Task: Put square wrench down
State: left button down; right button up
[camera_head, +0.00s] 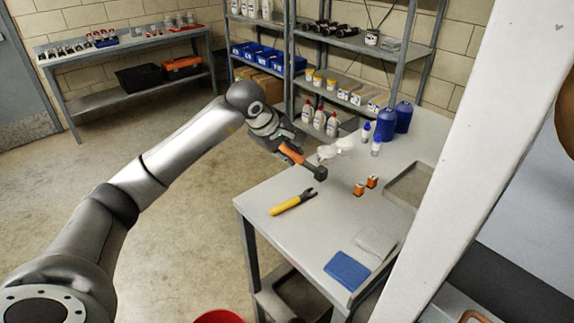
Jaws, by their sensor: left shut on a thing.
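My left gripper (281,143) is shut on the orange handle of a tool with a dark, blocky head, which I take as the square wrench (295,156). The gripper comes in over the far left edge of the grey table (318,225). The tool points down to the right, its head over the tabletop. I cannot tell whether the head touches the table. A second tool, a yellow-handled wrench (291,202) with a dark open jaw, lies flat on the table, nearer to me. My right gripper is not in view.
Two small orange boxes (372,181), a blue cloth or pad (347,271), a grey pad (374,242) and a recessed tray (411,184) are on the table. Blue containers (386,125) and small bottles (376,146) stand at the back. The table's middle is clear.

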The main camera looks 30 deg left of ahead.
pick_arm(q)
jog(key=w+a+f, duration=0.1)
jog(key=w+f, duration=0.1)
jog(key=f, duration=0.1)
jog(key=w+a+f+p, duration=0.1)
jog(key=w+f, duration=0.1)
jog(key=shift+a+f, duration=0.1)
jog(key=shift+a, duration=0.25)
jog(key=shift+w+a+f, duration=0.3)
jog(key=shift+w+f, duration=0.15)
jog(key=shift+f, duration=0.2)
notch_tip(320, 180, down, 2)
jog(key=shift+d+f+p, duration=0.1)
jog(key=shift+f+p, duration=0.1)
jog(key=shift+p, duration=0.5)
jog(key=shift+f, duration=0.25)
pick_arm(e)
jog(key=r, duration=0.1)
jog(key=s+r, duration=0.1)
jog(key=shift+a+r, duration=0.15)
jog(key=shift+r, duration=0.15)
pick_arm(q)
jog(key=shift+f, duration=0.1)
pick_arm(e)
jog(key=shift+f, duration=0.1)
